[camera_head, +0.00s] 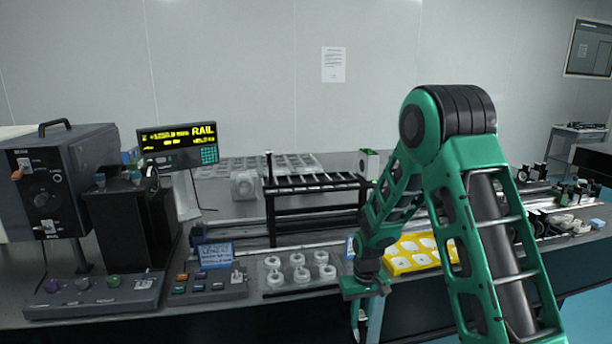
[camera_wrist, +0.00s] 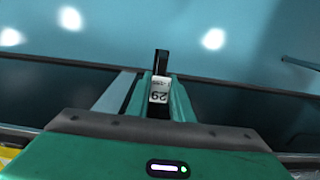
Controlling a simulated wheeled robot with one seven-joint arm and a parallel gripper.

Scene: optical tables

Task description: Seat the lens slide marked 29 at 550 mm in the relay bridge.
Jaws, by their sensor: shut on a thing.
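The lens slide marked 29 (camera_wrist: 159,94) is between the fingers of my gripper (camera_wrist: 157,108) in the wrist view. Its white label reads upside down there, and a dark narrow part sticks out beyond it. My gripper (camera_head: 366,318) points down at the front edge of the bench in the head view and is shut on the slide. I cannot make out the slide itself in the head view. A black bridge-like frame with several crossbars (camera_head: 315,183), which looks like the relay bridge, stands behind and left of my gripper. Its position marks are too small to read.
A yellow tray with white pieces (camera_head: 408,263) lies right of my gripper, partly behind my arm. Several white rings (camera_head: 300,275) stand to its left. A control box (camera_head: 205,287), a blue sign (camera_head: 216,254) and a RAIL display (camera_head: 178,143) are farther left. Long rails cross the bench.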

